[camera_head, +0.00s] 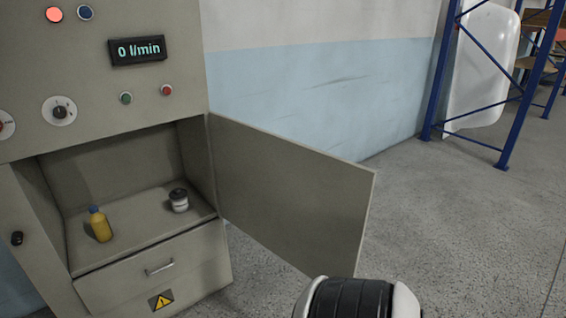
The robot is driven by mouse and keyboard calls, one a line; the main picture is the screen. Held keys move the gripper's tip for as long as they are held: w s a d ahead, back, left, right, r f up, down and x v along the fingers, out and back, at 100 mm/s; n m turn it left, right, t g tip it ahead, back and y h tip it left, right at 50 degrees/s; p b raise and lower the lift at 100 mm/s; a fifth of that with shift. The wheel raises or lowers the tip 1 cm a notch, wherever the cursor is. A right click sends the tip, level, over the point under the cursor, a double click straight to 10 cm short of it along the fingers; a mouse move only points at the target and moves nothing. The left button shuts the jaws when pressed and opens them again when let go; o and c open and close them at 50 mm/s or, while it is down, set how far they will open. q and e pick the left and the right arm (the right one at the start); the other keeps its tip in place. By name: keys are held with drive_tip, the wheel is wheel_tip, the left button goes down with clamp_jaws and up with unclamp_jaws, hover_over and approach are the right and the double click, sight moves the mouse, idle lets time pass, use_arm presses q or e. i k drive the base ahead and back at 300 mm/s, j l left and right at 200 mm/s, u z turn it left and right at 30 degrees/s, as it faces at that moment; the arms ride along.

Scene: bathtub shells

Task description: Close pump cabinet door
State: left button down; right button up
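The grey pump cabinet (95,95) stands at the left. Its flat grey door (290,190) is hinged at the right side of the open compartment (120,170). The door stands wide open, swung out to the right, and its free edge is near the middle of the view. A white and black part of my own arm shows at the bottom edge, close to the door's lower free corner. I cannot tell whether it touches the door. Neither gripper's fingers show.
A yellow bottle with a blue cap (100,224) and a small white jar with a dark lid (179,200) stand inside the compartment. A drawer (150,275) is below. Blue racking (440,75) holds a white shell (485,60). Grey floor (450,220) is clear right of the door.

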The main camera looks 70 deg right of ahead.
sight(309, 206)
drive_tip(key=k+l, duration=0.1)
drive_tip(key=l, duration=0.95)
drive_tip(key=k+l, duration=0.1)
drive_tip(key=l, duration=1.95)
drive_tip(key=k+l, duration=0.15)
drive_tip(key=l, duration=0.9)
